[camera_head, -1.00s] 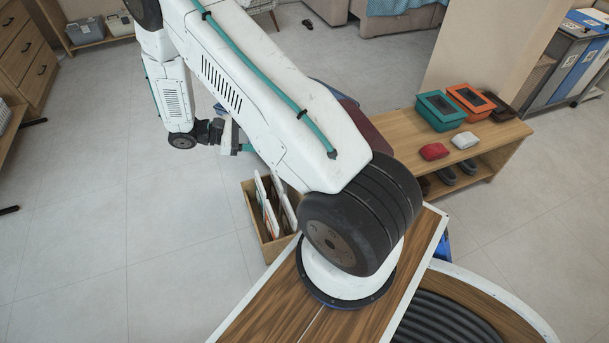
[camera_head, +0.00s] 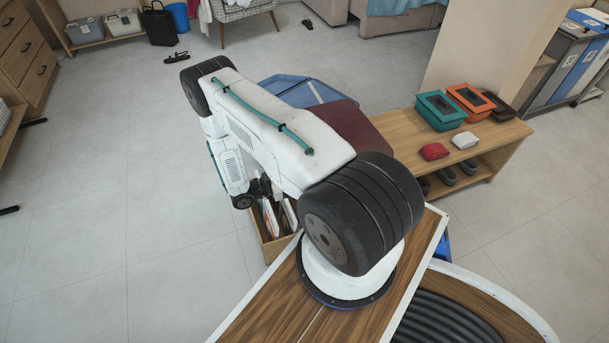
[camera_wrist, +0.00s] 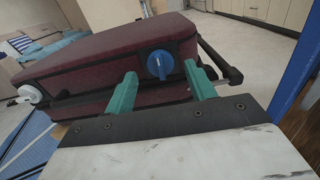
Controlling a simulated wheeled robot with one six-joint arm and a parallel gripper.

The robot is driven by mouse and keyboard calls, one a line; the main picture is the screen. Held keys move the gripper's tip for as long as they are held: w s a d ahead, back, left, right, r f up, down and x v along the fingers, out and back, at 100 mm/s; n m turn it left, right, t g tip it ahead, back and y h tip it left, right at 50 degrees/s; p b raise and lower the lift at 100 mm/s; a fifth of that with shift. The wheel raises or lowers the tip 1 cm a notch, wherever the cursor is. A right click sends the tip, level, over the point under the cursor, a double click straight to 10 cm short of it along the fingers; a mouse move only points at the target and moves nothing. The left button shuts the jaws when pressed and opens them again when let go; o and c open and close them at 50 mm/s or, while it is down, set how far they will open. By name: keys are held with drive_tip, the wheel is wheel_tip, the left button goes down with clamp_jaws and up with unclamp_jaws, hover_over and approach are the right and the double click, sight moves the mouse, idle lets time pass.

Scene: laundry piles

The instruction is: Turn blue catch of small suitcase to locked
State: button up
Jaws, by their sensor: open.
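The small suitcase is dark red with black trim. In the wrist view the suitcase (camera_wrist: 105,55) lies flat, and its top shows in the head view (camera_head: 349,125), partly hidden by my arm. Its blue catch (camera_wrist: 160,64) is a round knob on the near side, with a pale bar running roughly upright. A white catch (camera_wrist: 30,94) sits at the left corner. My gripper (camera_wrist: 160,85) is open and empty. Its two teal fingers point at the suitcase, one on each side of the blue catch. I cannot tell whether they touch it.
A black handle (camera_wrist: 220,62) sticks out at the suitcase's right end, close to the right finger. A wooden bench (camera_head: 400,123) carries teal and orange boxes. A wooden crate (camera_head: 262,240) with upright boards stands below my arm.

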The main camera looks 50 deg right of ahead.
drive_tip(key=x, duration=0.2)
drive_tip(key=shift+s+d, duration=0.1)
drive_tip(key=shift+d, duration=0.15)
drive_tip(key=c, duration=0.9)
drive_tip(key=shift+c, duration=0.2)
